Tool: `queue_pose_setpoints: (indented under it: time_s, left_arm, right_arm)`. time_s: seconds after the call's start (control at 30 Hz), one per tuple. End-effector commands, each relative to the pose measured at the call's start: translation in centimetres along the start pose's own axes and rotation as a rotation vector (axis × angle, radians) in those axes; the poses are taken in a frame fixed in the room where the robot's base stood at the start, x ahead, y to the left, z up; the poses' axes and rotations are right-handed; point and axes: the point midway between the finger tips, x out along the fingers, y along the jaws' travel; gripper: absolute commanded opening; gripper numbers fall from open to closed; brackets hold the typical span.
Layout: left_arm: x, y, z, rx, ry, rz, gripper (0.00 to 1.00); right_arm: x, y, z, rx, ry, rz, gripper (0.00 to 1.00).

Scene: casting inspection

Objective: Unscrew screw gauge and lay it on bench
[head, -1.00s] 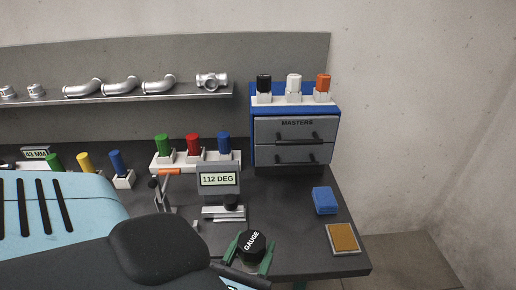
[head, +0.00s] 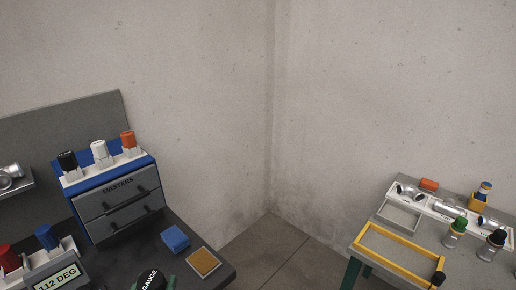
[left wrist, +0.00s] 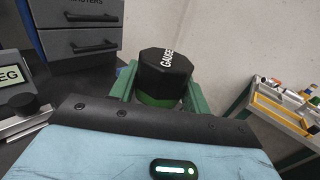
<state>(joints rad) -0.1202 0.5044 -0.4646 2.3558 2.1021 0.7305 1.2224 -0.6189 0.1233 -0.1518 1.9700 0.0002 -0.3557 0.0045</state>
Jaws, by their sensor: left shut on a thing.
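The screw gauge (left wrist: 166,72) is a black faceted knob marked GAUGE with a green part below it. In the left wrist view, it stands between the green fingers of my left gripper (left wrist: 158,92), which is shut on it. In the head view, only the top of the gauge (head: 150,277) shows at the bottom edge, near the right end of the dark bench (head: 222,268). I cannot tell how far it is above the bench. Its lower end is hidden. My right gripper is not in view.
The MASTERS drawer unit (head: 118,200) carries black, white and orange knobs. A blue block (head: 175,239) and a tan pad (head: 203,262) lie near the bench's right end. The 112 DEG display (head: 55,279) is at left. A second table (head: 349,247) with parts stands right, across a floor gap.

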Motion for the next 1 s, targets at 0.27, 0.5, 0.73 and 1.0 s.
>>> queue_pose_setpoints:
  time_s: [0.27,0.5,0.73,1.0]
  left_arm:
    - [0.1,-0.1,0.1,-0.001,-0.001,-0.013,0.0]
    - [0.3,-0.6,0.2,-0.001,-0.002,-0.034,0.0]
    - [1.7,-4.1,0.5,0.0,-0.007,-0.188,0.0]
    - [3.5,-8.9,0.8,0.0,-0.008,-0.402,0.0]
  right_arm:
    - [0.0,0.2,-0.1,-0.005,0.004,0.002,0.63]
    - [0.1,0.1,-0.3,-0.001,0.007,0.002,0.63]
    - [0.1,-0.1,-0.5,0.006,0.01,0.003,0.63]
    - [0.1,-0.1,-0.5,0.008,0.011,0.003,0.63]
